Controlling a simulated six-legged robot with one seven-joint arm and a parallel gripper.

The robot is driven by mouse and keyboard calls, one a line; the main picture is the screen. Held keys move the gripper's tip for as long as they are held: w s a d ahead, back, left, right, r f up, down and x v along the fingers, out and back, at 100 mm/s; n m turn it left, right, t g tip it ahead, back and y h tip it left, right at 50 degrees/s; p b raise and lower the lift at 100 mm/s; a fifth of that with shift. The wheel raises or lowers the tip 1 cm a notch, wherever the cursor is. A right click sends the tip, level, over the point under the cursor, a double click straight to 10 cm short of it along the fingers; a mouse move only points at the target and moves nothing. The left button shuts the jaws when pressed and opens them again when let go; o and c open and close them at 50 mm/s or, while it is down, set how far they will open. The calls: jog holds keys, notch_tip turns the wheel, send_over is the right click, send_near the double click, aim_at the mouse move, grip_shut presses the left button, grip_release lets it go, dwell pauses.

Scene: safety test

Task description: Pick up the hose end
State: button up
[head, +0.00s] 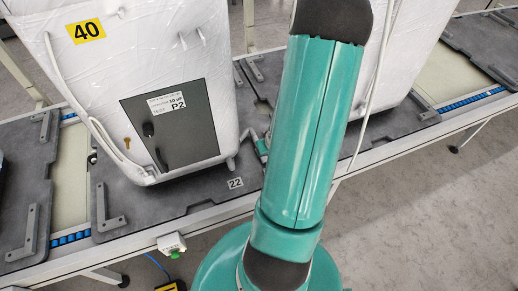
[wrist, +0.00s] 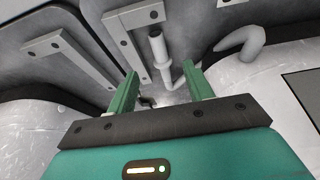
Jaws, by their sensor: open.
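My gripper (wrist: 157,90) is open, with its two green fingers apart and nothing held. In the wrist view, a grey tube with a thicker cuff, which looks like the hose end (wrist: 158,48), shows beyond and between the fingertips. A thicker grey curved piece (wrist: 240,40) bends beside the white wrapped unit, right of the right finger. I cannot tell whether it joins the tube. In the head view, my gripper (head: 262,147) is low beside the lower right corner of the wrapped unit (head: 140,75), partly behind my arm. A grey hose piece (head: 240,152) shows there.
The unit marked 40 stands on a dark pallet (head: 205,194) numbered 22, on a conveyor. A second wrapped unit (head: 392,60) stands close on the right, leaving a narrow gap. Grey brackets (wrist: 70,60) stick up from the pallets. A small box (head: 171,243) hangs at the conveyor edge.

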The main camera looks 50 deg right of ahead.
aim_at(264, 158)
jog(key=x, duration=1.1)
jog(key=shift+s+d+f, duration=0.15)
jog(key=shift+f, duration=0.2)
jog(key=c, duration=1.1)
